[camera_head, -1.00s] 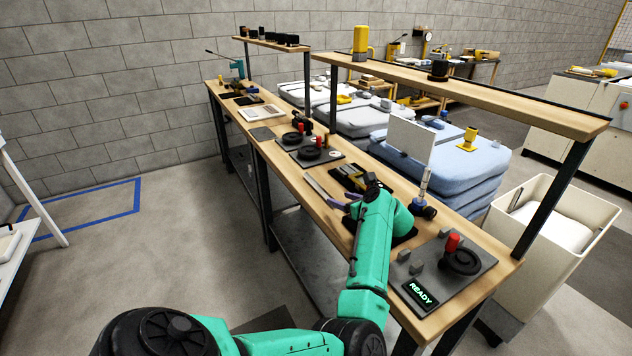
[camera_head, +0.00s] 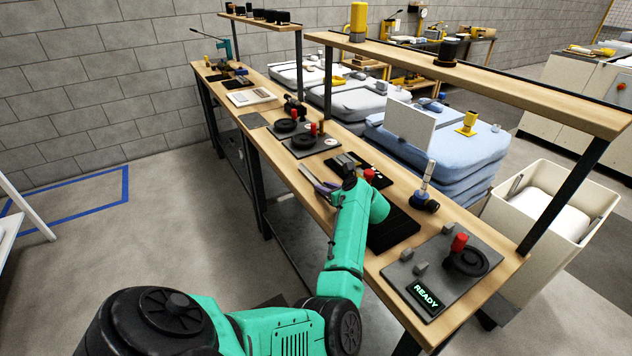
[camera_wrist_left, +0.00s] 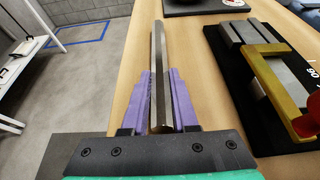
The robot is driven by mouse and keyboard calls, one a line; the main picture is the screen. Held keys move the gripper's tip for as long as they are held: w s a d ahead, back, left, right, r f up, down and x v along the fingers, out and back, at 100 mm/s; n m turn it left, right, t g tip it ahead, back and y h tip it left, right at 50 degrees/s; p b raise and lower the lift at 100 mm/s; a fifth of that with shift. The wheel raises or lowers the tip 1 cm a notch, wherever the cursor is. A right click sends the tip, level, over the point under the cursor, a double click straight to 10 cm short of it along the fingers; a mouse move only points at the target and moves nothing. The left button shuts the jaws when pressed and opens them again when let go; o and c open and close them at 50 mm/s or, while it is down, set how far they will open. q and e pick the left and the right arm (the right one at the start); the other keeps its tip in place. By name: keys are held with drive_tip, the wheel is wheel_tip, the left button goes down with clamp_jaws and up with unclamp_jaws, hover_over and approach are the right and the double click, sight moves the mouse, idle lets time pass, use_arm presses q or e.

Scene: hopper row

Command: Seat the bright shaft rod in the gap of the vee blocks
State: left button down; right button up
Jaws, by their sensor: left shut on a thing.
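The bright shaft rod (camera_wrist_left: 158,75) is a long grey metal bar between the purple fingers of my left gripper (camera_wrist_left: 154,105), which is shut on it. The rod points away along the bench. In the head view the rod (camera_head: 309,176) and the purple fingertips (camera_head: 326,188) show near the bench's left edge; I cannot tell whether the rod touches the wood. My right gripper is not in view.
The plate also carries a black handwheel (camera_head: 468,262), a red knob (camera_head: 459,242) and a READY display (camera_head: 425,296). Beside the rod is a black base with a yellow bracket (camera_wrist_left: 262,70). A raised shelf (camera_head: 500,75) runs along the bench's far side.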

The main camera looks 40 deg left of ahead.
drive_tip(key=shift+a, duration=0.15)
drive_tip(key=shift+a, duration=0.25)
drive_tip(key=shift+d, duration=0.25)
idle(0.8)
use_arm(q)
drive_tip(key=shift+r, duration=0.35)
wheel_tip(320, 180, up, 19)
drive_tip(key=b, duration=0.2)
drive_tip(key=shift+r, duration=0.2)
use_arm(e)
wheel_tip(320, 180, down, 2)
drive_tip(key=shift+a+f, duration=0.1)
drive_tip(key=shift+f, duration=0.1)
use_arm(q)
drive_tip(key=shift+f, duration=0.15)
